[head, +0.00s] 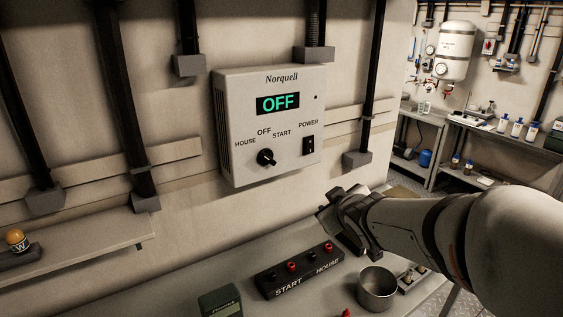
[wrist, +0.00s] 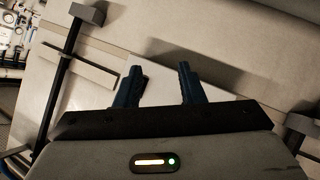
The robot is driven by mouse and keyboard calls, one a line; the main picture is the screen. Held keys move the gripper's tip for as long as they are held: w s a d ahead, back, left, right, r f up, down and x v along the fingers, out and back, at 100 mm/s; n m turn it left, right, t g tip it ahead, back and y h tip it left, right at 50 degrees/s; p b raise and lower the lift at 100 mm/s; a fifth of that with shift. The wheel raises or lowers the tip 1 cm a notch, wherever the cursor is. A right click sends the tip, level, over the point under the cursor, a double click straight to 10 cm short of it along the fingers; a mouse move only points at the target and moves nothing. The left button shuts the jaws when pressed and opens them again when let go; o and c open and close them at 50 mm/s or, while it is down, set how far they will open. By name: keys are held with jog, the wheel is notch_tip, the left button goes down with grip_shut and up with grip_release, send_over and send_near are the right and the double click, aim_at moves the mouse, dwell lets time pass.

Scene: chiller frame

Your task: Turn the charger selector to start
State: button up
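The charger (head: 228,110) is a pale grey wall box marked Norquell, with a green display (head: 278,103) reading OFF. Its black round selector (head: 266,157) sits low on the front, under the labels HOUSE, OFF and START. The exact direction of its pointer is too small to tell; the display reads OFF. My gripper (head: 326,212) is below and right of the charger, clear of the selector. In the wrist view my gripper (wrist: 158,72) has its two dark blue fingers apart with nothing between them. The selector cannot be made out in the wrist view.
A black POWER switch (head: 308,145) is right of the selector. On the bench below stand a black terminal block (head: 299,271) labelled START and HOUSE, a metal cup (head: 377,289) and a dark green meter (head: 220,302). A shelf (head: 90,243) is at left.

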jog(key=w+a+r+n+t+y, duration=0.2)
jog(key=w+a+n+t+y, duration=0.1)
jog(key=w+a+n, duration=0.15)
jog(key=n+y, duration=0.4)
jog(key=y, duration=0.1)
send_near(270, 160)
jog(key=w, duration=0.2)
jog(key=shift+m, duration=0.25)
jog(key=x, duration=0.2)
jog(key=p+x, duration=0.1)
jog(key=x, duration=0.4)
jog(key=shift+s+a+p, duration=0.2)
jog(key=shift+a+p, duration=0.2)
jog(key=shift+a, duration=0.05)
